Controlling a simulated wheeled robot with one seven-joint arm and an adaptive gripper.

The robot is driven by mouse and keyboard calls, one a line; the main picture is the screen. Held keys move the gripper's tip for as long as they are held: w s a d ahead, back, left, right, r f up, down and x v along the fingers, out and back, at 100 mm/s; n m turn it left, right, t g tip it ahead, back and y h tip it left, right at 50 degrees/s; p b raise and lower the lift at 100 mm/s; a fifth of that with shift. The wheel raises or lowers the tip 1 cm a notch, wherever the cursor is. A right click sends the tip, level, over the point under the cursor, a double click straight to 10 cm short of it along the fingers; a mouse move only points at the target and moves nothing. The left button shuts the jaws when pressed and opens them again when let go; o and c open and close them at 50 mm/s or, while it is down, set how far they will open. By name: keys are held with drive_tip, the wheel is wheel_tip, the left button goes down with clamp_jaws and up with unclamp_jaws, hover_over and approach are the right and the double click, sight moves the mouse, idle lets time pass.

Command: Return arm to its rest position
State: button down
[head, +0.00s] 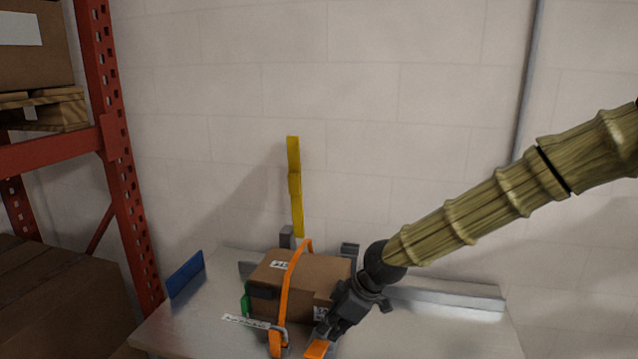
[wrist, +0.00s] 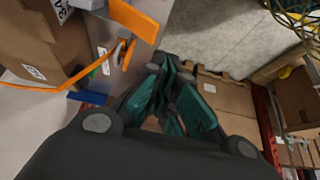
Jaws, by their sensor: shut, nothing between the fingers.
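My gripper (head: 328,328) is at the front right of a cardboard box (head: 322,271) on a metal table (head: 430,335). In the wrist view its dark fingers (wrist: 172,95) are closed together with nothing between them. An orange strap (head: 287,290) goes over the box, and its loose end (head: 319,349) lies close to my fingertips. The wrist view shows the strap (wrist: 134,18) and a metal buckle (wrist: 122,48) left of my fingers. I cannot tell from the head view whether the fingers touch the strap end.
A yellow upright piece (head: 296,185) stands behind the box against the wall. A blue plate (head: 186,273) is at the table's left. A red rack (head: 118,150) with boxes stands further left. A grey rail (head: 445,298) runs along the table's back right; the table's right front is bare.

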drive_tip(key=s+d+f+m+g, duration=0.1)
drive_tip(key=s+d+f+m, duration=0.25)
drive_tip(key=s+f, duration=0.75)
drive_tip(key=s+d+f+m, duration=0.2)
drive_tip(key=s+f+m, duration=0.4)
drive_tip(key=f, duration=0.9)
drive_tip(key=s+d+f+m+h, duration=0.2)
drive_tip(key=s+d+f+m, duration=0.1)
drive_tip(key=s+d, duration=0.4)
drive_tip(key=s+d+f+m+h, duration=0.3)
drive_tip(key=s+d+f, duration=0.3)
drive_tip(key=s, duration=0.6)
drive_tip(key=shift+s+d, duration=0.25)
drive_tip(key=shift+d, duration=0.5)
